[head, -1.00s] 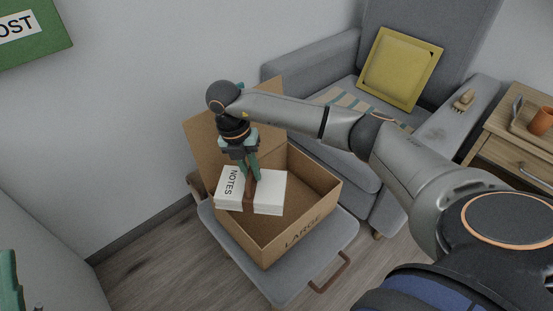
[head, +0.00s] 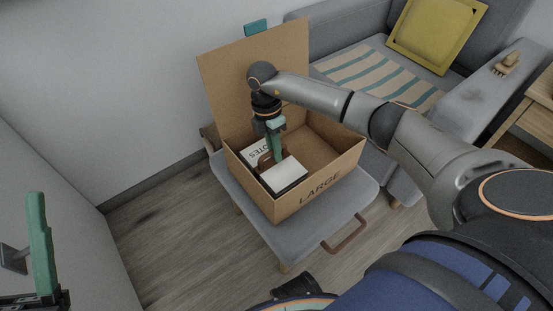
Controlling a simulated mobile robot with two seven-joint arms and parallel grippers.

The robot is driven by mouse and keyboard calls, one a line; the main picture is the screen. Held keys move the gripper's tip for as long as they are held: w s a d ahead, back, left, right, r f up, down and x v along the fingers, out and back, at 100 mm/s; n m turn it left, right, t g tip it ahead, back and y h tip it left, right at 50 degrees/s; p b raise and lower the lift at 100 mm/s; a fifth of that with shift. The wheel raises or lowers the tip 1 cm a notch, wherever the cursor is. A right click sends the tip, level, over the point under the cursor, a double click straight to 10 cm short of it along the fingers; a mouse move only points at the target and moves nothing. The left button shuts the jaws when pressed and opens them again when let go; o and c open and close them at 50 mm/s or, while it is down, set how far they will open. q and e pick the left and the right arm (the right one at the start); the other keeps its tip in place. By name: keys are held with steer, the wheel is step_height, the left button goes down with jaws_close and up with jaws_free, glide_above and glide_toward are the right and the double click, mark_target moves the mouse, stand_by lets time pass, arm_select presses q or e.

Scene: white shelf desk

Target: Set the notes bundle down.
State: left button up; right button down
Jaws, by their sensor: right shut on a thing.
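The notes bundle (head: 288,176), white paper with a brown band and the word NOTES partly hidden, is inside the left part of the open cardboard box (head: 330,165) marked LARGE. My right gripper (head: 277,155) reaches down into the box from above and is shut on the bundle at its band. The bundle is below the box's rim; whether it touches the box floor cannot be seen. My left gripper (head: 38,245) shows only in part at the lower left edge, away from the box; its opening cannot be judged.
The box stands on a grey padded bench (head: 265,225) with a brown handle. Its raised flap (head: 235,75) stands at the back. A grey armchair (head: 470,100) with a yellow cushion (head: 437,35) is behind on the right. The box's right part looks empty.

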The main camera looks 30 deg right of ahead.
mark_target(274, 162)
step_height(274, 162, down, 5)
steer(key=shift+r+b, duration=0.1)
steer(key=shift+b, duration=1)
steer(key=c, duration=1.3)
jaws_free()
steer(key=o, duration=0.5)
steer(key=shift+c, duration=0.2)
